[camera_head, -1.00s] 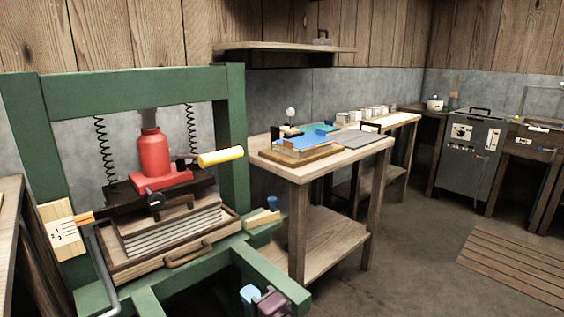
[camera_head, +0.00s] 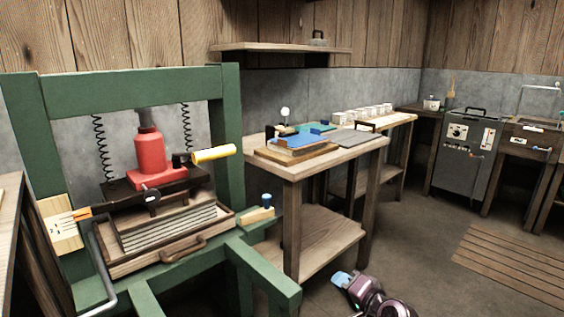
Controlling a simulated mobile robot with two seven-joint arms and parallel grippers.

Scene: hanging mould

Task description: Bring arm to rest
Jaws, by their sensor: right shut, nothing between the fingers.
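My right gripper (camera_head: 342,279) shows at the bottom of the head view, right of the green press's front leg. Its pale blue tip points up and to the left, and it is shut with nothing in it. My dark and purple right wrist (camera_head: 372,298) runs down out of the frame behind it. The gripper is over the floor, in front of the wooden workbench, and appears apart from the press and the bench. My left gripper is out of view.
The green press frame (camera_head: 232,130) with a red jack (camera_head: 149,150) and yellow handle (camera_head: 213,154) fills the left. The workbench (camera_head: 293,168) carries a blue item (camera_head: 300,141). A grey cabinet (camera_head: 466,150) stands at the back right. The floor (camera_head: 420,245) is open at right.

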